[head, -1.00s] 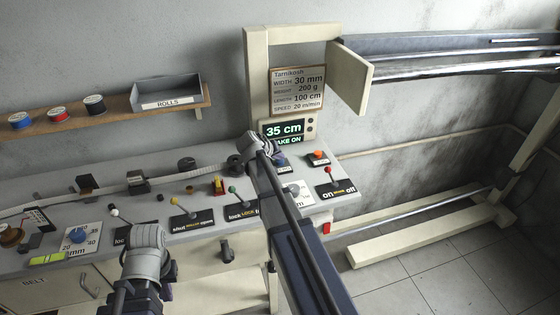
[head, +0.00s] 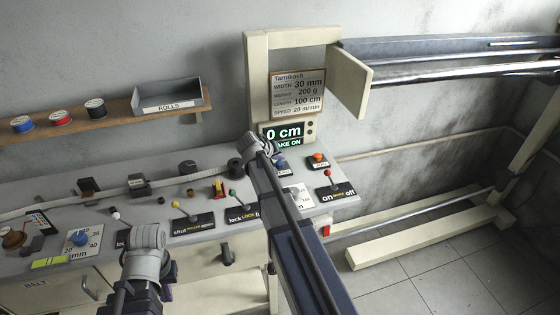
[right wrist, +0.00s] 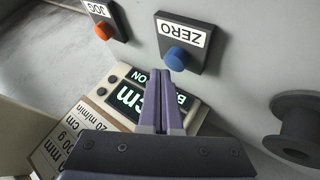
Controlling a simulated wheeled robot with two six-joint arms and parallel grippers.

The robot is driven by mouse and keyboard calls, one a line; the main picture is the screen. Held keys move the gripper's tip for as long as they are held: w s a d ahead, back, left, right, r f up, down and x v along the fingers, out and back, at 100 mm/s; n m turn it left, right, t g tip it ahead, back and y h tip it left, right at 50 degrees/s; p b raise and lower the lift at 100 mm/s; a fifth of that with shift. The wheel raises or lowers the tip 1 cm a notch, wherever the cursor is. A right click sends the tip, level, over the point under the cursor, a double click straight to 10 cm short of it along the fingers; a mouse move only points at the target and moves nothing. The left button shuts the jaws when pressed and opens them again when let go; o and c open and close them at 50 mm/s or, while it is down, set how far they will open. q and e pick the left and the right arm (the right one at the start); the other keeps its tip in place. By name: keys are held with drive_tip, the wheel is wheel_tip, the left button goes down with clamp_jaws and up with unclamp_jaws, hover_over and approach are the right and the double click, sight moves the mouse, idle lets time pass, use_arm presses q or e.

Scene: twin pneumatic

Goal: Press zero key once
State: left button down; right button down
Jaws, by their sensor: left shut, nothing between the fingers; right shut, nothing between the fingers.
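The zero key is a blue round button (right wrist: 175,58) on a dark block labelled ZERO (right wrist: 182,36) in the right wrist view. In the head view the blue key (head: 282,164) shows just right of my right gripper (head: 268,147). In the right wrist view my right gripper's purple fingers (right wrist: 164,72) are shut and empty, tips close to the key; I cannot tell whether they touch it. The display (head: 283,134) reads 0 cm, with "AKE ON" below, partly hidden. My left gripper (head: 148,236) is over the front of the panel, shut and empty.
An orange JOG button (head: 318,157) is right of the zero key. A red-knobbed on/off lever (head: 328,174) stands in front of it. A dark spool (right wrist: 295,125) is near my right fingers. More levers, a dial (head: 79,237) and rollers line the panel.

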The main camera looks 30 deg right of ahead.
sight(279, 164)
drive_tip(key=shift+r, duration=0.25)
wheel_tip(279, 164, up, 5)
drive_tip(key=p, duration=0.5)
idle(0.3)
idle(0.5)
drive_tip(key=s+a+f+y, duration=0.1)
drive_tip(key=s+a, duration=0.2)
drive_tip(key=a, duration=0.1)
drive_tip(key=s+a+f+n+g+y, duration=0.1)
drive_tip(key=s+a+f+y, duration=0.1)
drive_tip(key=s+a, duration=0.2)
drive_tip(key=s+a+f+y, duration=0.1)
drive_tip(key=s+a+f, duration=0.1)
drive_tip(key=s+a, duration=0.2)
drive_tip(key=shift+s+a+g+y, duration=0.15)
drive_tip(key=shift+a+g+y, duration=0.2)
drive_tip(key=shift+a, duration=0.9)
drive_tip(key=s+a+n+g+y, duration=0.1)
drive_tip(key=s+a+n, duration=0.2)
drive_tip(key=s+a, duration=0.4)
drive_tip(key=s+a+f+n+g+y, duration=0.1)
drive_tip(key=s+a+n+g, duration=0.1)
drive_tip(key=s+a, duration=0.6)
drive_tip(key=a+n, duration=0.1)
drive_tip(key=a, duration=0.5)
drive_tip(key=shift+a+f, duration=0.3)
drive_tip(key=shift+a, duration=0.05)
